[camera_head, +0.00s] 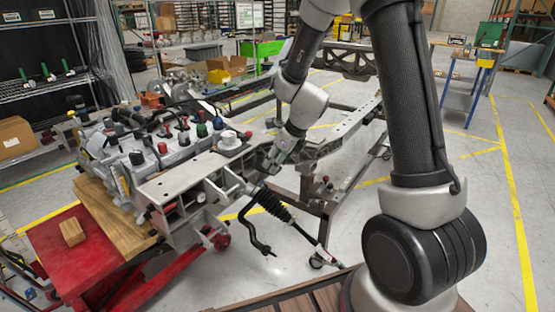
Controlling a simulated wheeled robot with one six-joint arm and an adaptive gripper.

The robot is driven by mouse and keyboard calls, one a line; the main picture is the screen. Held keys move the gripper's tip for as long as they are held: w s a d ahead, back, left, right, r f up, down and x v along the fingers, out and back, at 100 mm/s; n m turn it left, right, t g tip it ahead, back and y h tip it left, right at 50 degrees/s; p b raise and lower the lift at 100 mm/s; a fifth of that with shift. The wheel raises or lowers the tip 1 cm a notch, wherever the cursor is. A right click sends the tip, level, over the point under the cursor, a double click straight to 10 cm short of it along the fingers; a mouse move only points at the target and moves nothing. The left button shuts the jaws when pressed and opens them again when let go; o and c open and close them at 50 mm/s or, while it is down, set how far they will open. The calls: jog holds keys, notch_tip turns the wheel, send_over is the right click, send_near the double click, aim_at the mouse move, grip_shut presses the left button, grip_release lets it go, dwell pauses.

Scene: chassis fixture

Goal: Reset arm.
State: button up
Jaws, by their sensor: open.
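My arm rises on the right, leaves the top of the picture and comes back down in the middle. My gripper (279,160) is at its lower end, pointing down, just right of the engine end of the grey chassis frame (190,178). It is open, small and partly blurred against the metal. I see nothing held in it. I cannot tell whether it touches the frame. A black steering bar with a ribbed boot (272,203) hangs from the frame below the gripper.
An engine (125,150) with coloured caps sits left on a red lift table (65,245) with a wooden block (72,232). The chassis's long rail (345,125) runs behind my gripper. Wire shelves (45,85) stand at left. A workbench (470,55) stands back right. Open floor lies right.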

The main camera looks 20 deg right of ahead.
jog(key=shift+s+d+r, duration=0.15)
jog(key=shift+s+r, duration=0.05)
jog(key=shift+r, duration=0.15)
jog(key=s+d+r+n+g, duration=0.1)
jog(key=s+r+n+g, duration=0.1)
jog(key=s+n, duration=0.6)
jog(key=s+d+r+n+g, duration=0.25)
jog(key=s+n, duration=0.35)
jog(key=n, duration=0.5)
jog(key=s+d+r+n+t+h, duration=0.1)
jog(key=s+d+r+n+t, duration=0.1)
jog(key=s+d+r+n, duration=0.2)
jog(key=s+d+r+n+t+h, duration=0.2)
jog(key=s+d+r+n, duration=0.2)
jog(key=s+r, duration=0.7)
jog(key=shift+s+r+n, duration=0.25)
jog(key=shift+s+n, duration=0.1)
jog(key=shift+n, duration=0.15)
